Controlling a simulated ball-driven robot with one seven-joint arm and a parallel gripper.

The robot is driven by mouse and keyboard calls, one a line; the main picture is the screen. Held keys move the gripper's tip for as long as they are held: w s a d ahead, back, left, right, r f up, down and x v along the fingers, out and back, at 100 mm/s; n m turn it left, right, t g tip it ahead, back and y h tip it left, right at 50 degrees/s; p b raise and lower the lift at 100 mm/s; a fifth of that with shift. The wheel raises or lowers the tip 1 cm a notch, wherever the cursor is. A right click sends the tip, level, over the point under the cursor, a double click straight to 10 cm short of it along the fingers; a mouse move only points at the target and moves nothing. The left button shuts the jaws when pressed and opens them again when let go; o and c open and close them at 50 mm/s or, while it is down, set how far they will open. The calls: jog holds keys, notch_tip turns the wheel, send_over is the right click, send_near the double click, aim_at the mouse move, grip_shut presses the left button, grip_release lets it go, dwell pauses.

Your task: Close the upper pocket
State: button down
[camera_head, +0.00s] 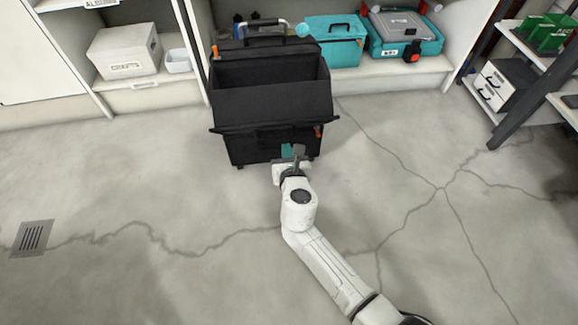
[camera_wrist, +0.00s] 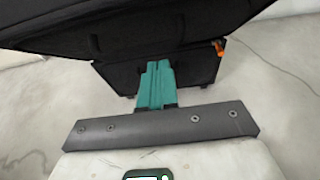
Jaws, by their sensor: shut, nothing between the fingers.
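A black tool bag (camera_head: 245,147) stands upright on the floor in front of the shelving. Its upper pocket (camera_head: 270,103) is open, with the dark inside showing from above. The pocket's front panel leans outward over the lower body. In the wrist view the panel (camera_wrist: 130,25) spans the top as a dark overhang, and the lower body (camera_wrist: 203,70) shows behind the fingers. My gripper (camera_head: 290,151) is at the bag's lower front, below the panel's front edge. Its teal fingers (camera_wrist: 155,82) are together and empty. I cannot tell whether they touch the bag.
Shelves behind hold a white box (camera_head: 125,52), a teal bag (camera_head: 335,42) and a teal case (camera_head: 403,35). A dark rack (camera_head: 525,95) stands at the right. A floor drain (camera_head: 32,238) lies at the left. The cracked floor around the bag's front is clear.

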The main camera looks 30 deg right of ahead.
jog(key=shift+w+d+r, duration=0.2)
jog(key=shift+w, duration=0.2)
jog(key=shift+r, duration=0.15)
jog(key=p, duration=0.3)
jog(key=shift+w+r+g, duration=0.2)
jog(key=shift+r+g, duration=0.1)
